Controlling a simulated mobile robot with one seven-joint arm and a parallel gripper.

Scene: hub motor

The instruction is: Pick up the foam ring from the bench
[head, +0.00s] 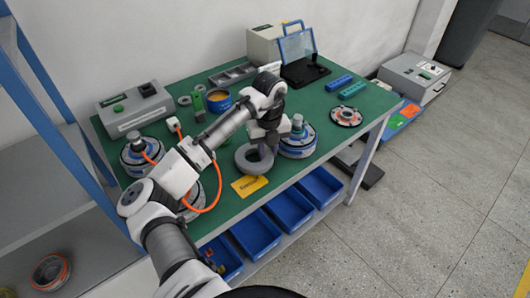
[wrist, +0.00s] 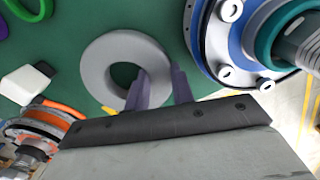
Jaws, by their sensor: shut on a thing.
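The foam ring (head: 241,160) is a thick grey ring near the front edge of the green bench (head: 228,190). My gripper (head: 262,147) is above its right side. In the wrist view, the ring (wrist: 103,62) lies flat, and my gripper (wrist: 158,84) is shut on its wall, with one finger inside the hole and the other outside. The ring looks level; whether it touches the bench or is just clear of it I cannot tell. The far side of the hole is partly hidden by my gripper in the head view.
A blue-and-grey motor hub (head: 298,143) stands close to the right of the ring. A yellow card (head: 249,186) lies in front. Another hub (head: 138,158) and a grey control box (head: 135,110) stand at left.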

